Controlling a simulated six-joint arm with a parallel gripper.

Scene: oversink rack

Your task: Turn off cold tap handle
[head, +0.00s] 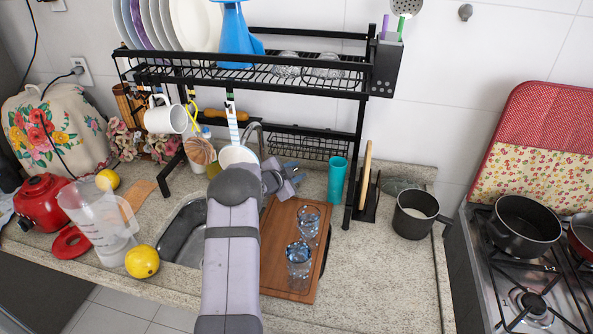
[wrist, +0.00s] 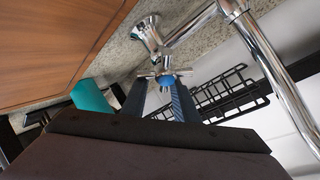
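The cold tap handle (wrist: 164,79) is a chrome cross handle with a blue centre. It shows in the wrist view, just beyond and between my fingertips. It sits on the chrome tap body (wrist: 150,38). My gripper (wrist: 160,88) is open, its two dark fingers apart on either side of the handle's blue centre. I cannot tell whether the fingers touch it. In the head view my gripper (head: 290,183) is behind the sink, under the rack, and the handle cannot be made out there. The curved chrome spout (head: 252,130) rises behind my arm.
The black oversink rack (head: 300,92) stands over the area. A teal cup (head: 337,180) is right of my gripper. The sink (head: 183,235) is left of my arm. A pot (head: 415,217) stands farther right.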

